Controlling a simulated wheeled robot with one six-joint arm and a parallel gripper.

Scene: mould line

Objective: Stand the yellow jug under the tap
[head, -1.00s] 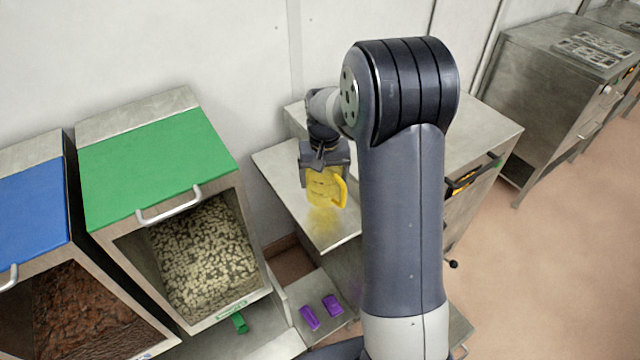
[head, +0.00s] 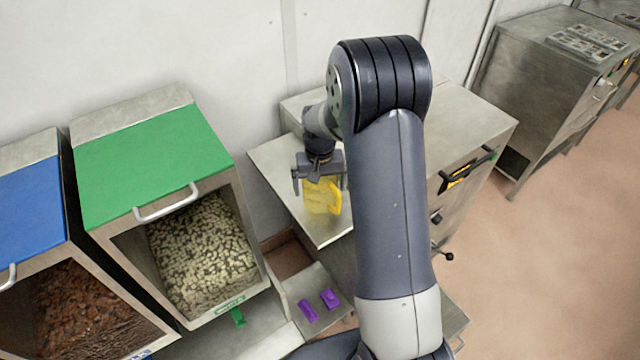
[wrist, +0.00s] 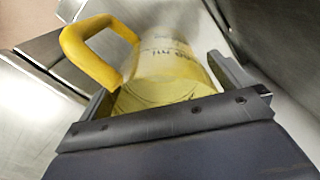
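The yellow jug (head: 322,197) appears upright on the steel side shelf (head: 275,165). Its handle points right in the head view. In the wrist view the jug (wrist: 172,70) shows printed marks, with its handle at the left. My gripper (head: 320,184) is open around the jug, its fingers spread to either side. In the wrist view the fingers of my gripper (wrist: 168,90) stand beside the jug, with a gap at least on the right. My arm hides part of the cabinet; I cannot clearly make out the tap.
A steel cabinet (head: 470,130) with a black handle and a black knob (head: 449,257) stands right of the shelf. Bins with a green lid (head: 150,165) and a blue lid (head: 30,210) stand left. Two purple pieces (head: 330,298) lie on a lower tray. Floor is clear at right.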

